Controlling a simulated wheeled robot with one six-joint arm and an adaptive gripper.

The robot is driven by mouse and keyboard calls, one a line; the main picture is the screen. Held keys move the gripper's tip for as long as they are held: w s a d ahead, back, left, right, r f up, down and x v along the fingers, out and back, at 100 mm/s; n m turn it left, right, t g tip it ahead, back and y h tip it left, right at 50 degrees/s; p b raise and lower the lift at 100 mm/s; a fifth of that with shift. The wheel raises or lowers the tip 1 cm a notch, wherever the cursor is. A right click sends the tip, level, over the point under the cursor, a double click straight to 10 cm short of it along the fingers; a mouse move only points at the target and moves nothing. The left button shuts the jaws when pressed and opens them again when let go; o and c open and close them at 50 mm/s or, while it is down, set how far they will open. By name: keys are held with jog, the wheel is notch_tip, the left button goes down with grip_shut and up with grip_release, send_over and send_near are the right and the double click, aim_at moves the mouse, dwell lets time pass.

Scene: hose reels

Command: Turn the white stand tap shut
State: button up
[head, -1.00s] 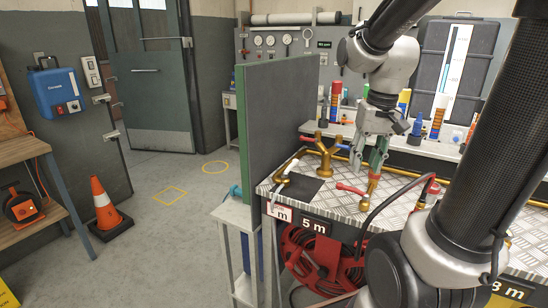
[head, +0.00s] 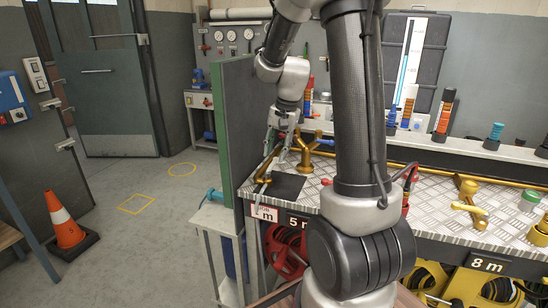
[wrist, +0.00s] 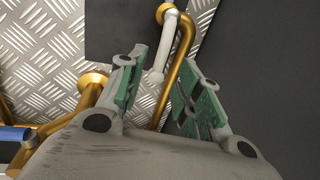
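The white stand tap (wrist: 172,30) shows in the wrist view as a curved brass pipe with a white lever. The lever hangs down between the fingers of my gripper (wrist: 162,66), which is open with green pads on both sides. Neither pad clearly touches the lever or pipe. In the head view the brass spout of the white stand tap (head: 264,167) is at the left end of the bench, with my gripper (head: 277,150) just above and behind it. The wrist and fingers partly hide the lever there.
A brass Y-shaped fitting (head: 306,150) stands just right of my gripper. A tall green-edged panel (head: 228,130) rises close on the left. The checker-plate bench (head: 440,195) has another brass tap (head: 466,205) further right. An orange cone (head: 64,222) stands on the open floor.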

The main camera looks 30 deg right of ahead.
jog(key=shift+w+a+f, duration=0.15)
jog(key=shift+f, duration=1.2)
grip_shut()
